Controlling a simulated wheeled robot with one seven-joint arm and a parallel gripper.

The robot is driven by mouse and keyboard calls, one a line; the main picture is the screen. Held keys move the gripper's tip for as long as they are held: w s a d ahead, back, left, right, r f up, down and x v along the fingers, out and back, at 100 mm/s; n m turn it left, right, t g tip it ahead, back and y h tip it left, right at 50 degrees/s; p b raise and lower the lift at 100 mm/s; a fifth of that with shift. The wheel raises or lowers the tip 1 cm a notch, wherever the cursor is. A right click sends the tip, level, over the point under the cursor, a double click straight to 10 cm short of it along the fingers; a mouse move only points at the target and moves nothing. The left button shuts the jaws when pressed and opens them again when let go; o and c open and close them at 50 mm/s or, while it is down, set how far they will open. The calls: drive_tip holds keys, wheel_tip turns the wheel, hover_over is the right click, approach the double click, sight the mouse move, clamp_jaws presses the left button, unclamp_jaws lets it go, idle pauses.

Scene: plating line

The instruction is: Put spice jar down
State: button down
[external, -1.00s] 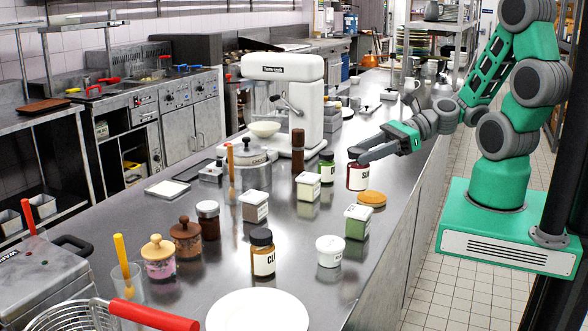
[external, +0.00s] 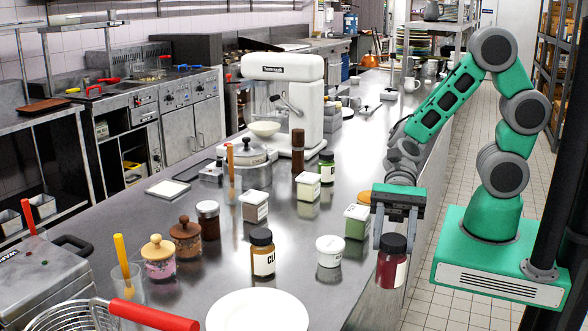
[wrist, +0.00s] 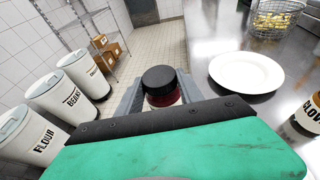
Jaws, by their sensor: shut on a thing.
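The spice jar (external: 391,265) is dark red with a black lid and a pale label. My gripper (external: 384,240) is shut on it and holds it upright at the counter's right edge in the external view. In the wrist view the jar (wrist: 160,88) sits between the two fingers of my gripper (wrist: 160,95), with tiled floor behind it. The jar's base is hidden in the wrist view. I cannot tell from the external view how far it is above or beyond the counter (external: 345,300).
A white plate (external: 258,312), a jar labelled as cloves (external: 262,256), a white tub (external: 330,250) and a green-filled container (external: 357,221) stand nearby on the counter. Labelled bins (wrist: 48,105) stand on the floor in the wrist view. Some counter between tub and plate is bare.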

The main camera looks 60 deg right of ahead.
drive_tip(key=w+a+r+m+t, duration=0.1)
drive_tip(key=w+a+r, duration=0.5)
drive_tip(key=w+r, duration=0.3)
drive_tip(key=shift+m+t, duration=0.3)
drive_tip(key=shift+t, duration=0.2)
drive_tip(key=shift+w+a+f+p, duration=0.45)
drive_tip(key=shift+w+a+f, duration=1.3)
drive_tip(key=shift+f, duration=0.6)
drive_tip(key=shift+w+a+f+p, duration=0.5)
drive_tip(key=shift+w+a+f, duration=1.2)
drive_tip(key=shift+f, duration=0.6)
drive_tip(key=shift+w+a+f+p, duration=0.45)
drive_tip(key=shift+w+a+f, duration=1.3)
drive_tip(key=shift+f, duration=0.6)
drive_tip(key=shift+w+d+f, duration=0.1)
drive_tip(key=shift+w+d, duration=0.05)
drive_tip(key=c, duration=0.8)
unclamp_jaws()
drive_tip(key=shift+f, duration=0.1)
drive_tip(key=shift+o, duration=0.2)
